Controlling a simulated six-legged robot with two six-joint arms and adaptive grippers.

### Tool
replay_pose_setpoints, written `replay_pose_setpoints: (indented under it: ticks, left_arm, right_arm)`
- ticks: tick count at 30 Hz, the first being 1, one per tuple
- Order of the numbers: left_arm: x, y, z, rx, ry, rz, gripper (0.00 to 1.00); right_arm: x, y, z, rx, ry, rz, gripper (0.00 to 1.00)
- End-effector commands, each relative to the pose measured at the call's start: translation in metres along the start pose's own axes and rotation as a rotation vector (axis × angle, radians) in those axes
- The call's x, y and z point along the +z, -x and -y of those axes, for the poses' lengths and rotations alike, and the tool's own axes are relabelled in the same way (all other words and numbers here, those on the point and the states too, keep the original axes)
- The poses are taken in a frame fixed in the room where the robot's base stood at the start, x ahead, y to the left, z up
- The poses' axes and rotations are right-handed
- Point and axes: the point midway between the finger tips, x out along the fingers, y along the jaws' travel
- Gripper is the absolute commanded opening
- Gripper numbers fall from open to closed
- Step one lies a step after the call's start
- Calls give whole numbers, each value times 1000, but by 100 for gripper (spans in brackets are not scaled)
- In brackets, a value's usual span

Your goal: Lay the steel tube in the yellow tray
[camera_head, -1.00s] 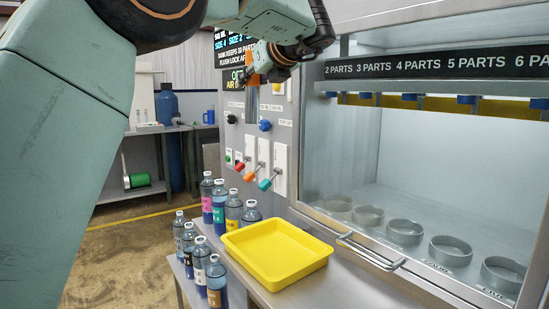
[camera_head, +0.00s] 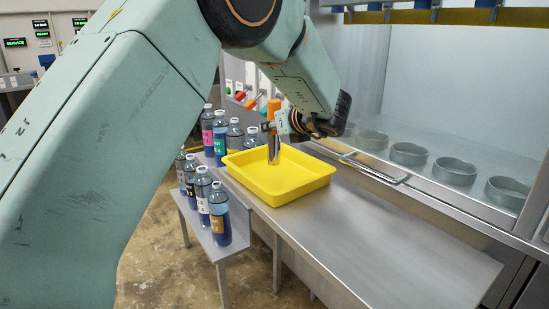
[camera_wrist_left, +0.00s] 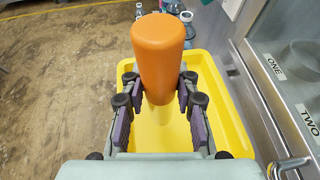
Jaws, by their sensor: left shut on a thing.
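The steel tube (camera_head: 274,150) has an orange end and stands upright in my left gripper (camera_head: 274,125), which is shut on it. The orange end (camera_wrist_left: 158,48) fills the middle of the left wrist view, between the finger pads (camera_wrist_left: 155,97). The yellow tray (camera_head: 289,189) lies on the steel bench, and its yellow floor and walls (camera_wrist_left: 208,72) show under and around the tube in the wrist view. The tube's lower end appears within the tray's outline; I cannot tell if it touches the floor. My right gripper is out of view.
Several labelled bottles (camera_head: 218,213) stand on a side shelf left of the tray. A cabinet with a front handle (camera_head: 375,168) and grey rings (camera_head: 408,154) is at the right. The bench (camera_head: 380,225) is clear to the right of the tray.

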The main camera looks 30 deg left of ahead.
Motion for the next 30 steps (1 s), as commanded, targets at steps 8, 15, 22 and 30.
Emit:
replay_pose_setpoints:
  ticks: [8,15,22,30]
  left_arm:
    - [-30,-12,0,0,-2,0,0]
    - [-55,-22,1,-1,0,2,0]
    - [-54,-22,1,-1,1,2,0]
    - [-57,-24,0,-1,1,1,38]
  right_arm:
    - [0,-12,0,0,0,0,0]
    - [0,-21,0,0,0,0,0]
    - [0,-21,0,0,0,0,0]
    - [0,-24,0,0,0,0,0]
